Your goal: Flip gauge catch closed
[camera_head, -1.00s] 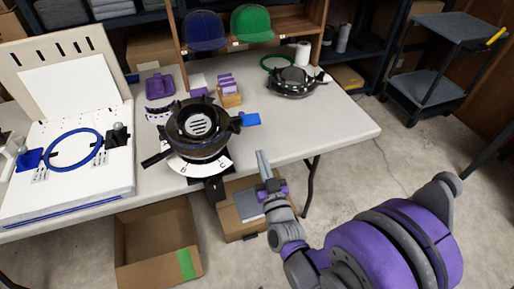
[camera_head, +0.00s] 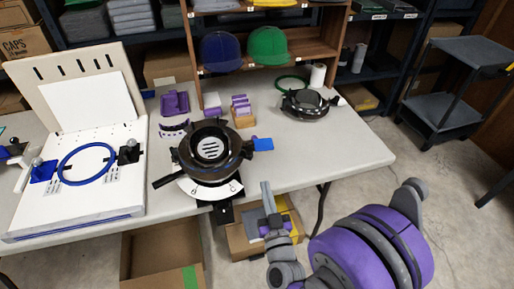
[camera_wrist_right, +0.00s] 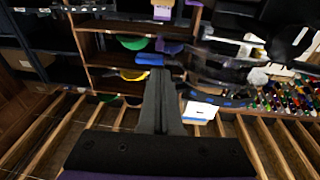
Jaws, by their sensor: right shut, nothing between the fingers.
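A round black cap gauge with a white scale plate (camera_head: 212,188) stands at the front edge of the table. A blue-tabbed lever (camera_head: 262,144) sticks out from its right side, and a black handle (camera_head: 165,180) sticks out at its lower left. I cannot tell which part is the catch. My right gripper (camera_head: 265,187) is shut and empty, pointing up in the picture, right of and below the gauge and apart from it. Its closed fingers show in the right wrist view (camera_wrist_right: 160,100). My left gripper is not in view.
A white hooping board with a blue ring (camera_head: 86,164) fills the table's left (camera_head: 310,155). Purple parts (camera_head: 175,102) and a second black ring device (camera_head: 304,103) lie behind the gauge. Open cardboard boxes (camera_head: 160,250) stand below. A grey cart (camera_head: 440,110) stands at right.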

